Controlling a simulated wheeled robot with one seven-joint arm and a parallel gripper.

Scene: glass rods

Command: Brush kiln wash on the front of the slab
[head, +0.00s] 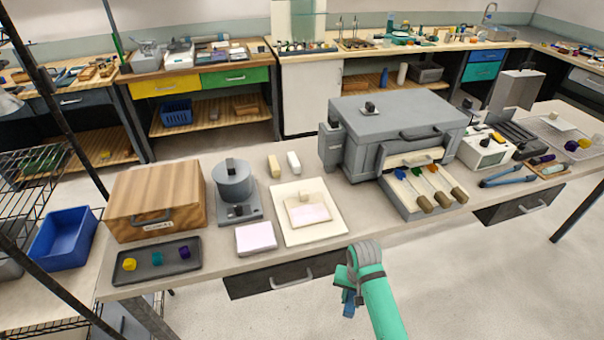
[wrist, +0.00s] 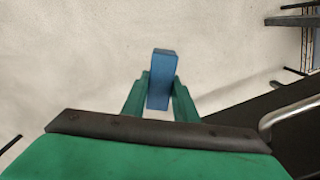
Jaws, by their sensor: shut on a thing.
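A pinkish-white pad (head: 255,238) lies left of the board. My gripper (wrist: 158,95) is shut on a blue block-shaped thing (wrist: 162,70); whether this is a brush or its handle I cannot tell. In the head view the blue thing (head: 349,304) shows beside my green arm, in front of the table's edge and apart from the slab. My fingers are mostly hidden there.
A grey kiln (head: 395,115) with several coloured rods stands right of the board. A grey round pot (head: 232,182), a wooden box (head: 155,203) and a dark tray (head: 157,260) stand to the left. A drawer handle (wrist: 290,112) is close on the right in the wrist view.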

